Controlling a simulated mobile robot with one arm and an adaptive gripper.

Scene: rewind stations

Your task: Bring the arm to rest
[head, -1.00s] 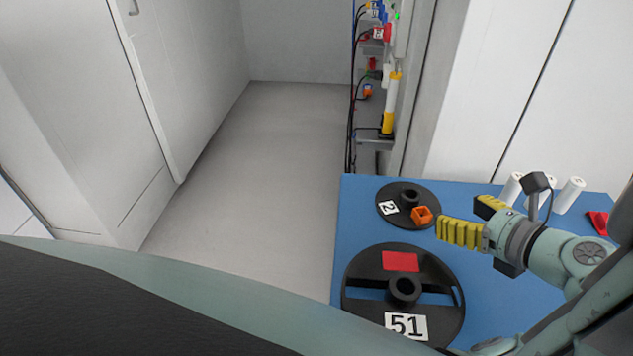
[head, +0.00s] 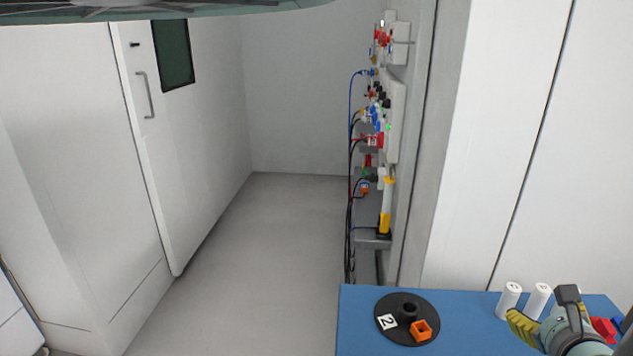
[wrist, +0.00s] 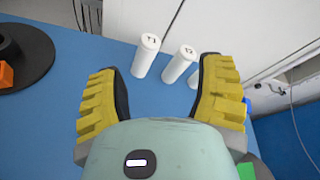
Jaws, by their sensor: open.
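My gripper (wrist: 163,98) is open in the wrist view, its two yellow ribbed fingers spread wide with nothing between them but blue tabletop and white cylinders behind. In the head view my gripper (head: 527,325) shows at the lower right, above the blue table. Only part of it is visible there, and the rest of the arm is cut off by the frame edge.
A black disc (head: 424,306) marked 2 with an orange block (head: 421,330) sits on the blue table (head: 357,312). White cylinders (head: 509,300) stand at the back; red pieces (head: 604,328) lie right. A cabled panel (head: 396,110) lines the wall. Floor (head: 255,262) is clear.

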